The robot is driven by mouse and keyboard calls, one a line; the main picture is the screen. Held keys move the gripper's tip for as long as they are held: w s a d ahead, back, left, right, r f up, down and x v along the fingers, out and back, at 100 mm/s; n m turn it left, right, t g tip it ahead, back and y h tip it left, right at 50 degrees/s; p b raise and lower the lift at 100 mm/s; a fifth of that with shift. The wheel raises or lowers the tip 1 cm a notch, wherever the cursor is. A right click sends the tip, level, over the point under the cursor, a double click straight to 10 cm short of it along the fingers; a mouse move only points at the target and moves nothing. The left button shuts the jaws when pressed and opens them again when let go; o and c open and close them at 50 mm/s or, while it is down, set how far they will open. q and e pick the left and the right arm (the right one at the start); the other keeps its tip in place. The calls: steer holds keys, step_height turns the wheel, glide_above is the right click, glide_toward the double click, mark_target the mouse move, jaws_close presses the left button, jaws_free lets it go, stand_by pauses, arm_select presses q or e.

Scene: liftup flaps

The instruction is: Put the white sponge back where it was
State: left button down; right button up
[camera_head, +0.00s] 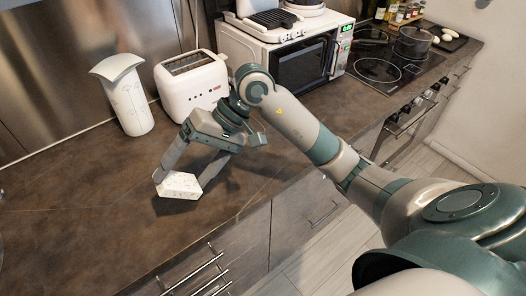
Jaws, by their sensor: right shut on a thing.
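The white sponge (180,187) is a small pale speckled block low over the dark countertop, left of the picture's middle. My right gripper (179,181) reaches down from above and is shut on the sponge, with one finger at each end of it. I cannot tell whether the sponge touches the counter. My left gripper is not in the head view.
A white toaster (191,88) and a white canister (125,98) stand behind the gripper. A microwave (290,60) stands farther back, beside a stove (385,60) with a pot (412,42). The counter's front left (80,225) is clear. Drawer handles line the front.

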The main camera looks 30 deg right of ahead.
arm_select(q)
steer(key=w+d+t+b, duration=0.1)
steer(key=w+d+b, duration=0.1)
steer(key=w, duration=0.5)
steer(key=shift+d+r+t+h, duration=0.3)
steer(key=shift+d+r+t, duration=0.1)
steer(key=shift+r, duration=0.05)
arm_select(e)
steer(key=s+d+n+g+h, duration=0.1)
steer(key=d+h, duration=0.8)
steer(key=d, duration=1.5)
steer(key=shift+s+d+n, duration=0.3)
steer(key=shift+s+d, duration=0.1)
steer(key=shift+s, duration=0.45)
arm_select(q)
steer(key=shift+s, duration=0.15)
